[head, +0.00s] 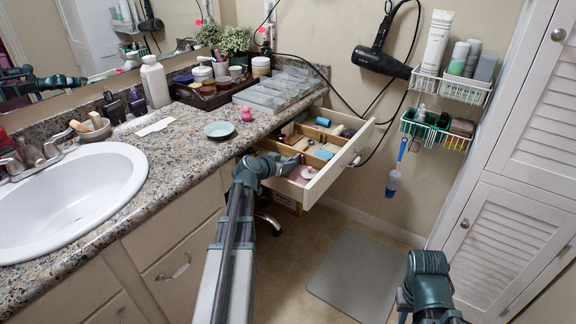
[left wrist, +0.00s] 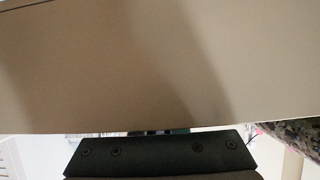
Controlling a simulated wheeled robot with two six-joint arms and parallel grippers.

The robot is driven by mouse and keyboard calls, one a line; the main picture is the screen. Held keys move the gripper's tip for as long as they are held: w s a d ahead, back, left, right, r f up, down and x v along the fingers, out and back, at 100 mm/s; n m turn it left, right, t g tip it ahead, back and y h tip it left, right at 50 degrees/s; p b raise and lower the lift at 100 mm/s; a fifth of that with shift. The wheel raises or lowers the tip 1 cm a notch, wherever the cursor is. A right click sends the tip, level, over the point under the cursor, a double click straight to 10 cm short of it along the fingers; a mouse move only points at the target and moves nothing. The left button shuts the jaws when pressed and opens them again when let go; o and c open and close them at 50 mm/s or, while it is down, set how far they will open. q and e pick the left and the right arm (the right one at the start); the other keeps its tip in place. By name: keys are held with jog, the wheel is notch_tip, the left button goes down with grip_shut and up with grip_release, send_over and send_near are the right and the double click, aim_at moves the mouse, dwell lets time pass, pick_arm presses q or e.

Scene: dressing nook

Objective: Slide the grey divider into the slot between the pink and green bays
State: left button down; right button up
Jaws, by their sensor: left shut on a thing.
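The open drawer (head: 335,181) pulls out from under the counter and is split into bays by wooden partitions. My left gripper (head: 279,164) is at the drawer's near left part, shut on a small grey piece, the grey divider (head: 290,164). Whether the divider sits in a slot cannot be told. A pink area (head: 302,175) shows beside it and a teal-green patch (head: 323,154) lies further right. In the left wrist view a flat grey-brown surface (left wrist: 130,70) fills most of the picture. My right arm shows at the bottom right; its fingertips cannot be made out.
The granite counter (head: 185,145) bears a teal saucer (head: 219,129), a pink item (head: 246,114) and clear boxes (head: 265,97). A hair dryer (head: 378,52) and wire baskets (head: 437,130) hang on the wall. A louvred cabinet (head: 508,220) stands right. A grey mat (head: 355,278) lies on open floor.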

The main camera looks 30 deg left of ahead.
pick_arm(q)
jog(key=c, duration=1.4)
grip_release()
jog(key=shift+f, duration=0.2)
jog(key=shift+c, duration=0.2)
jog(key=o, duration=0.4)
jog(key=shift+o, duration=0.2)
jog(key=shift+r, duration=0.1)
jog(key=shift+r, duration=0.15)
jog(key=p+v, duration=0.5)
jog(key=v, duration=0.7)
jog(key=shift+a, duration=0.1)
